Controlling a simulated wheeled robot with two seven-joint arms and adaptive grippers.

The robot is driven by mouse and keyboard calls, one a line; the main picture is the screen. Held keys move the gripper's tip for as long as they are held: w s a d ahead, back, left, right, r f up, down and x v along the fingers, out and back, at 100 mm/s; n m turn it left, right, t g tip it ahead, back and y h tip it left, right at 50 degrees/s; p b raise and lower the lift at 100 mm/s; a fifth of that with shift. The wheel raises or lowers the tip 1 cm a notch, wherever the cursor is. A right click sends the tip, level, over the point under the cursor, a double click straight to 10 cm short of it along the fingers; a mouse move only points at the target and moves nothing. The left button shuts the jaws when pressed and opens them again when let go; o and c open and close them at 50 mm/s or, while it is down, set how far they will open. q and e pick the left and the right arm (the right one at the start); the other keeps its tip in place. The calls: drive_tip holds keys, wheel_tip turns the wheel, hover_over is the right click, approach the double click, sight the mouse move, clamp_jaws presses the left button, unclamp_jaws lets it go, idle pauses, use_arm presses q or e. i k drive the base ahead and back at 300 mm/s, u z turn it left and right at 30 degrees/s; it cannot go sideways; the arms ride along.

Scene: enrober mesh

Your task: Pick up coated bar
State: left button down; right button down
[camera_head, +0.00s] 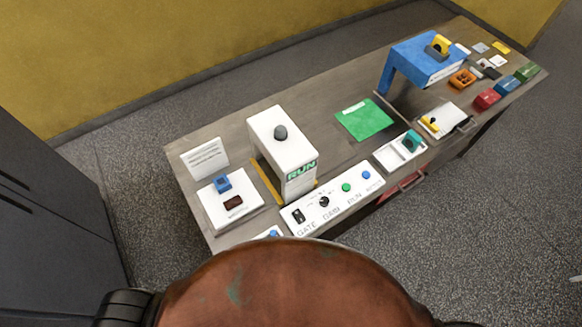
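A small dark brown bar (233,202), which looks like the coated bar, lies on a white tray (216,222) at the left end of the table. A small blue block (222,183) sits behind it on the same tray. No gripper touches the bar. Neither of my grippers shows in the head view, so whether they are open or shut is hidden.
A white machine marked RUN (283,145) stands right of the tray. A button panel (330,202) runs along the front edge, and a white sign (204,158) stands behind the tray. A green mat (364,120) and a blue machine (425,60) are farther right.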

sight(235, 201)
drive_tip(key=u, duration=2.2)
drive_tip(key=k, duration=0.85)
drive_tip(key=z, duration=1.45)
